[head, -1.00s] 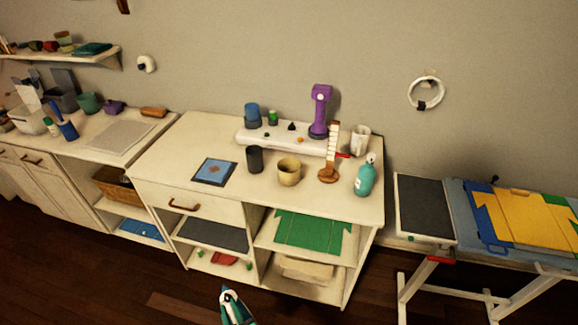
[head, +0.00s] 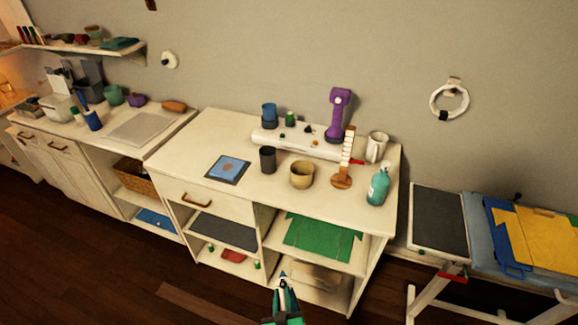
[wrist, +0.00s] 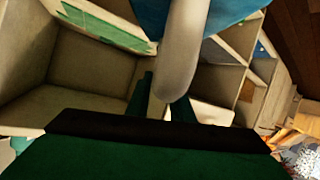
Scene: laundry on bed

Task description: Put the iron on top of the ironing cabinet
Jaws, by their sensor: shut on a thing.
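My gripper (wrist: 162,104) is shut on a rounded pale grey handle (wrist: 178,60) in the wrist view. A blue body (wrist: 225,12) shows beside the handle at the top edge; I take this to be the iron, though most of it is out of view. In the head view my gripper (head: 283,302) is at the bottom edge, in front of the white cabinet, and what it holds is hard to make out there. The white cabinet (head: 226,132), which looks like the ironing cabinet, has a drawer, open shelves and a crowded top.
On the cabinet top stand a purple upright device (head: 338,115), a dark cup (head: 267,160), a beige pot (head: 302,175), a teal bottle (head: 378,186) and a blue flat square (head: 228,168). Bare top shows at the front middle. An ironing board (head: 440,218) stands to the right.

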